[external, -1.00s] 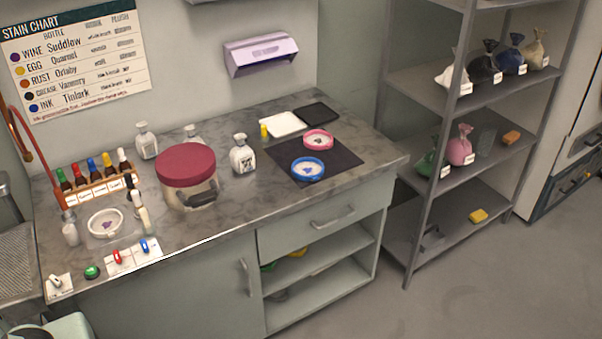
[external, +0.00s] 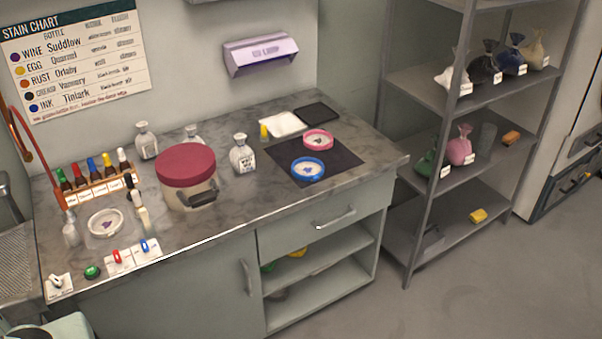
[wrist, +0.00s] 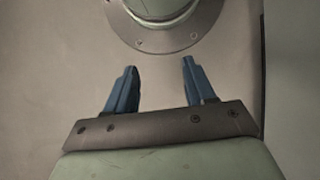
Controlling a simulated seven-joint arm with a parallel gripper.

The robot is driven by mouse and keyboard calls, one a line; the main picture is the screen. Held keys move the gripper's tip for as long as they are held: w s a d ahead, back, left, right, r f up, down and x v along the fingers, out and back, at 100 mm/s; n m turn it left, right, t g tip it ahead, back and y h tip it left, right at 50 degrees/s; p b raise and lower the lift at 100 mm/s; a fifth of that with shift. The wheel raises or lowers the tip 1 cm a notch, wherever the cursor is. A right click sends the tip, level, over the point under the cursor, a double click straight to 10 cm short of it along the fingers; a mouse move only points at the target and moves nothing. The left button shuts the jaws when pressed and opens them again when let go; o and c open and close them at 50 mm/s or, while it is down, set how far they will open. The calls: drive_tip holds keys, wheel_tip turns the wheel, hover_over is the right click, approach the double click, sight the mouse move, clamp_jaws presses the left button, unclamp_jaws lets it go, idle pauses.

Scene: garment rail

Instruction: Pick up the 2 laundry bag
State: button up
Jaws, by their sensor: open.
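Several tied laundry bags stand on the metal rack at the right of the external view. The upper shelf holds a white bag (external: 447,79), a black bag (external: 484,67), a blue bag (external: 514,55) and a beige bag (external: 535,51). The shelf below holds a green bag (external: 427,164) and a pink bag (external: 460,148). Each has a small white tag, too small to read, so I cannot tell which bag is 2. My gripper (wrist: 158,68) shows in the wrist view with its two blue fingers apart and nothing between them. It is not visible in the external view, far from the bags.
The rack (external: 418,228) has uprights and shelf edges around the bags. An orange block (external: 511,138) and a yellow block (external: 479,215) lie on its shelves. The counter (external: 235,205) carries a red-lidded tub (external: 186,168), bottles and dishes. The floor before the rack is clear.

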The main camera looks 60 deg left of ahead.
drive_tip(key=w+a+r+t, duration=0.15)
drive_tip(key=w+r, duration=0.25)
drive_tip(key=w, duration=0.5)
drive_tip(key=w+a+r+n+t+h, duration=0.1)
drive_tip(key=w+a+r, duration=0.2)
drive_tip(key=w, duration=0.5)
drive_tip(key=w+a+r+t, duration=0.15)
drive_tip(key=w+r, duration=0.25)
drive_tip(key=w, duration=0.5)
drive_tip(key=w+a+r+t, duration=0.1)
drive_tip(key=w+a+r, duration=0.3)
drive_tip(key=w+r, duration=0.25)
drive_tip(key=w+a+r+n+t, duration=0.1)
drive_tip(key=w+a+r, duration=0.35)
drive_tip(key=r, duration=0.35)
drive_tip(key=w+a+r+t, duration=0.1)
drive_tip(key=w+a+r, duration=0.2)
drive_tip(key=w+r, duration=0.4)
wheel_tip(320, 180, up, 33)
drive_tip(key=n+t+y, duration=0.2)
drive_tip(key=n+y, duration=0.3)
drive_tip(key=n, duration=0.2)
hover_over(240, 138)
drive_tip(key=s+d, duration=0.3)
drive_tip(key=x, duration=0.8)
drive_tip(key=shift+w+d+f, duration=0.1)
drive_tip(key=shift+d+f, duration=0.05)
drive_tip(key=shift+d, duration=0.05)
drive_tip(key=shift+x, duration=2.6)
clamp_jaws()
